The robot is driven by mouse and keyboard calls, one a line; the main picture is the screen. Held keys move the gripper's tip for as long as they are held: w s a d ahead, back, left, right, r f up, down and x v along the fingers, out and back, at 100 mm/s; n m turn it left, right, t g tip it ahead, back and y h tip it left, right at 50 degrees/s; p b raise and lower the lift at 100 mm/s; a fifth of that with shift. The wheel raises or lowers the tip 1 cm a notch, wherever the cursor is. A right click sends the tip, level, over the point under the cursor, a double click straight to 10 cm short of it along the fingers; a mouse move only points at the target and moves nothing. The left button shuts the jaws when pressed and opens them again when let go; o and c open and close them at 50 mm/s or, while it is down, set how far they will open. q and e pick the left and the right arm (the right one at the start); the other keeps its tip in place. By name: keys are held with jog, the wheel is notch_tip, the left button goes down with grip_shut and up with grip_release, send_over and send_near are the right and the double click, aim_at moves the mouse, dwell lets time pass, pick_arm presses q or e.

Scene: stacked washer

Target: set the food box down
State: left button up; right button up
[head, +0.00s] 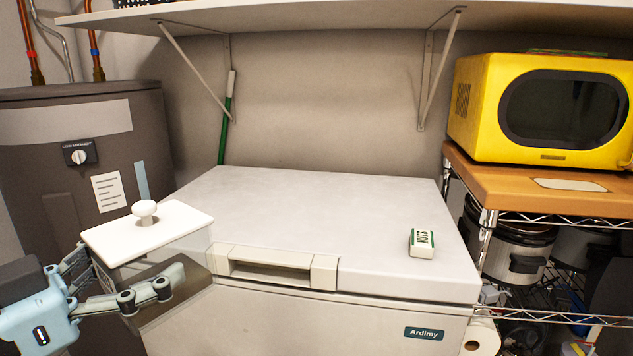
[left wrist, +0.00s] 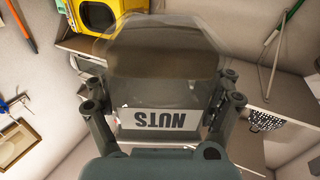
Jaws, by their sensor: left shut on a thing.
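The food box is a clear, see-through container with a white lid and round knob (head: 147,232). It is at the left of the head view, overlapping the front left corner of the chest freezer (head: 320,215). My left gripper (head: 122,283) is shut on its sides, and the box looks upright. I cannot tell whether its base rests on anything. In the left wrist view the clear box (left wrist: 160,65) lies between the fingers (left wrist: 162,95), with a white NUTS label upside down. My right gripper is not in view.
A small white and green box (head: 422,243) lies on the freezer lid at the right; the lid's middle is clear. A grey water heater (head: 85,150) stands at the left. A yellow microwave (head: 540,110) sits on a rack at the right. A shelf (head: 330,15) hangs above.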

aim_at(124, 222)
pick_arm(q)
jog(key=shift+n+t+y, duration=0.6)
jog(key=shift+n+y, duration=0.1)
jog(key=shift+y, duration=0.2)
jog(key=shift+w+a+r, duration=0.2)
jog(key=shift+a+r, duration=0.2)
jog(key=shift+r, duration=0.35)
jog(key=shift+w+a+r, duration=0.15)
jog(key=shift+a+r, duration=0.3)
jog(key=shift+r, duration=0.35)
jog(key=shift+w+a+r, duration=0.2)
jog(key=shift+a+r, duration=0.2)
jog(key=shift+r, duration=0.35)
jog(key=shift+d, duration=0.1)
